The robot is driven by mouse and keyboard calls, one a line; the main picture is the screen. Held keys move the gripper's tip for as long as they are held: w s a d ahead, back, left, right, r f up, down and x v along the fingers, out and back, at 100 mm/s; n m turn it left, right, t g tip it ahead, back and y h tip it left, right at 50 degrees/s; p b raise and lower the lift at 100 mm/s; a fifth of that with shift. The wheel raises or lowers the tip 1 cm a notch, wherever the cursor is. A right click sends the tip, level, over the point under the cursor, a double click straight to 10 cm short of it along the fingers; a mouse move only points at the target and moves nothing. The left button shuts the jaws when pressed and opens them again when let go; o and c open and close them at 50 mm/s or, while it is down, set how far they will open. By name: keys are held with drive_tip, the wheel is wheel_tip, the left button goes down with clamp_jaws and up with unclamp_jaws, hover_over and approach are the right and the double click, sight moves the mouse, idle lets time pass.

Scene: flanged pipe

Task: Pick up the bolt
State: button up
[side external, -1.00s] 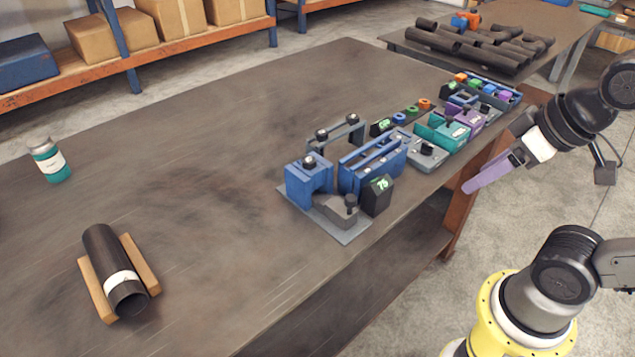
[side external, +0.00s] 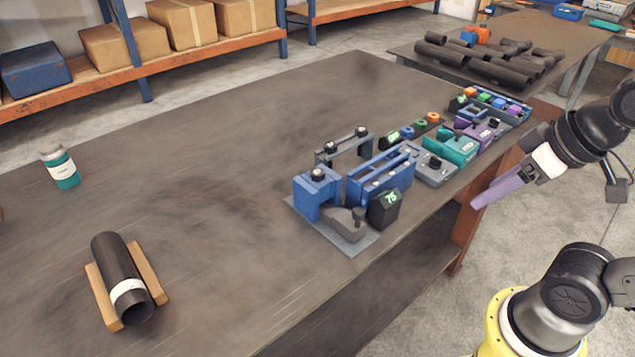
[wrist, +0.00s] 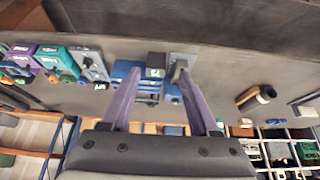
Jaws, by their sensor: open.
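My gripper (side external: 478,202) hangs at the right of the side view, just beyond the table's front edge and apart from everything on it. In the wrist view its two purple fingers (wrist: 159,75) are spread with nothing held between them. I cannot pick out a bolt for certain. Small dark heads or knobs show on the blue fixture (side external: 312,197) and its grey plate, but they are too small to identify. Teal (side external: 452,150) and purple (side external: 478,135) fixtures with small fittings stand further along the row. The blue fixture also shows between the fingers in the wrist view (wrist: 128,72).
A dark pipe (side external: 118,265) lies on a wooden cradle (side external: 150,274) at the left of the table (side external: 220,180). A teal bottle (side external: 62,168) stands behind it. A black block marked 75 (side external: 384,212) is beside the blue fixture. The table's middle is clear.

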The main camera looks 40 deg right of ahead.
drive_tip(key=shift+o, duration=0.9)
